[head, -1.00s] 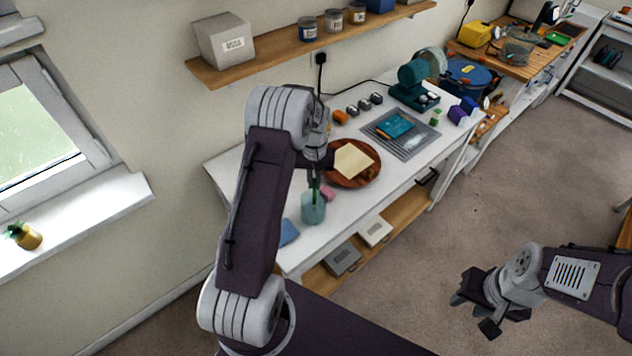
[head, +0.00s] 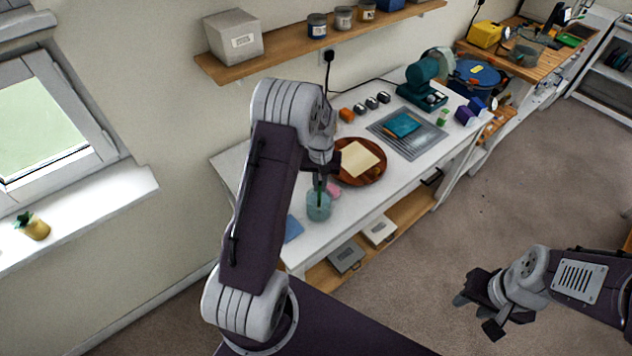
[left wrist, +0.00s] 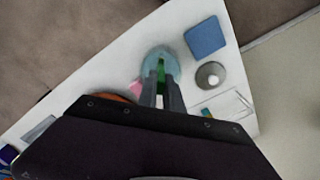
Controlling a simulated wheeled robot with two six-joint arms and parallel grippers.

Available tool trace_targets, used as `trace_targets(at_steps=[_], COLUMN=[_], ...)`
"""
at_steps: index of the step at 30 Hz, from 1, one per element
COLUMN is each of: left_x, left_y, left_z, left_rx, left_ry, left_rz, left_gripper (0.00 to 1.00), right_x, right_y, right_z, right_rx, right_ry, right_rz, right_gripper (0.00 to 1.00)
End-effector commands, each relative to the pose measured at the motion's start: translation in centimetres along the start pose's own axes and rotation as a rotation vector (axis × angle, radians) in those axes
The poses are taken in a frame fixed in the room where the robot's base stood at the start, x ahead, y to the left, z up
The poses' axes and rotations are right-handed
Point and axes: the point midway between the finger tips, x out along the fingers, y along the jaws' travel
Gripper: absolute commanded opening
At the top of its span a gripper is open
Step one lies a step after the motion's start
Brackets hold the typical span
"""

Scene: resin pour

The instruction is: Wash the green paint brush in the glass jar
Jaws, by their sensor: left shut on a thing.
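The glass jar (head: 318,208) is pale blue-green and stands upright near the front left of the white table. My left gripper (head: 320,178) is directly above it, pointing down, shut on the green paint brush (head: 319,191). The brush is roughly upright, with its lower end at or inside the jar mouth. In the left wrist view the jar (left wrist: 153,56) shows just beyond the fingers, with the green brush (left wrist: 160,71) between them. The bristles cannot be made out. My right gripper (head: 476,314) is open and empty over the floor, away from the table.
A brown round tray (head: 375,175) with a yellow sheet (head: 358,160) lies behind the jar. A pink piece (head: 334,190) sits close by the jar. A blue square (head: 292,229) lies at the table's front left. A grey mat (head: 425,141) lies further right.

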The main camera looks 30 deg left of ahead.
Motion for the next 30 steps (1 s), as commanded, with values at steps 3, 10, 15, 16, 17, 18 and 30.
trace_targets(at_steps=[3,10,15,16,17,18,30], left_x=[0.1,-0.2,-0.2,-0.2,-0.2,-0.2,0.0], left_y=[0.3,0.4,0.5,0.5,0.5,0.5,-1.5], left_z=[0.1,-1.4,-2.1,-2.1,-2.2,-2.2,-1.9], left_rx=[0.001,0.000,0.000,0.000,0.000,0.000,-0.001], left_ry=[-0.001,0.001,0.001,0.001,0.001,0.001,0.002], left_rz=[0.001,0.001,0.001,0.001,0.001,0.001,0.001], left_gripper=[0.00,0.00,0.00,0.00,0.00,0.00,0.00], right_x=[0.0,-0.6,-0.8,-0.8,-0.8,-0.8,-0.8], right_y=[0.0,0.0,0.0,0.0,0.0,0.0,0.0], right_z=[0.0,-0.1,-0.1,-0.1,-0.1,-0.1,-0.1], right_rx=[0.000,0.000,0.000,0.000,0.000,0.000,0.000], right_ry=[0.000,0.000,0.000,0.000,0.000,0.000,0.000], right_rz=[0.000,0.000,0.000,0.000,0.000,0.000,0.000], right_gripper=[0.36,0.36,0.36,0.36,0.36,0.36,0.36])
